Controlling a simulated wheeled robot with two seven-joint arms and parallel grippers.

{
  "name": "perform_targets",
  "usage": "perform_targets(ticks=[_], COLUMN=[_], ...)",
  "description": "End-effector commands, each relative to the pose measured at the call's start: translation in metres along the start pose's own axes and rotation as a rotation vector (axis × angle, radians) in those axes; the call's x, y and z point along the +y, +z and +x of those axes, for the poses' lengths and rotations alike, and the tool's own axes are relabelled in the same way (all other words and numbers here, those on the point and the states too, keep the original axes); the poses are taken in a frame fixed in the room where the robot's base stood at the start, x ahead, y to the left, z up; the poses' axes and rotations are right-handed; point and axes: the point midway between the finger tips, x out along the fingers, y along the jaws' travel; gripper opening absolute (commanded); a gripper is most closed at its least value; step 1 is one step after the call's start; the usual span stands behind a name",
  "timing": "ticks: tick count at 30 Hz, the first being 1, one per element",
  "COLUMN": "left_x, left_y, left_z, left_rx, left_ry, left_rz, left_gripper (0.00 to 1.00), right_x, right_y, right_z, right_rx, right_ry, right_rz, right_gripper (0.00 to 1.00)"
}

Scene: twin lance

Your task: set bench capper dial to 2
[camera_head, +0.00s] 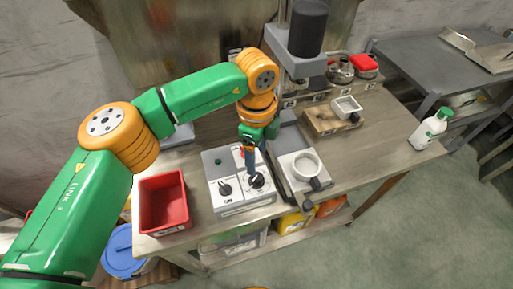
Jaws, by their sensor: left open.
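The control box (230,204) of the bench capper stands near the front edge of the wooden table, grey with white panels. Two black dials show on its front: a left one (225,189) and a right one (260,183). My left gripper (253,172) points down over the box, with its fingers at the right dial. It is open, and I cannot tell whether the fingers touch the dial. The dial markings are too small to read, and the fingers partly hide the right dial. My right gripper is not in view.
A red bin (163,203) sits left of the box. A press with a black top (308,28) and a white round cup (306,165) stand to the right. A white bottle with a green cap (430,129) is at the table's right end. The table's right front is clear.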

Motion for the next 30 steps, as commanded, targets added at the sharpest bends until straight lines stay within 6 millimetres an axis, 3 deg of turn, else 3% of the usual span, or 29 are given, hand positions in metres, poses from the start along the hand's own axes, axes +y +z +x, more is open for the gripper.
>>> perform_targets(ticks=[12,20,27,28,30], left_x=[0.001,0.001,0.001,0.001,0.001], left_y=[0.002,0.002,0.002,0.002,0.001], left_z=[0.064,0.069,0.069,0.069,0.069], left_rx=[-0.008,-0.006,-0.005,-0.005,-0.005], left_ry=[0.005,0.002,0.003,0.003,0.003], left_rz=[-0.005,-0.004,-0.004,-0.003,-0.003], left_gripper=[0.71,0.71,0.06,0.0,0.0], right_x=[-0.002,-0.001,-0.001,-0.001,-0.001], right_y=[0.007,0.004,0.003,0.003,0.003], right_z=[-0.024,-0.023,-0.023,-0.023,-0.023], right_rx=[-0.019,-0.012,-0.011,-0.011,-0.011], right_ry=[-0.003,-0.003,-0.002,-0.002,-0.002], right_rz=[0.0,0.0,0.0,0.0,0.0], right_gripper=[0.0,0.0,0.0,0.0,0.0])
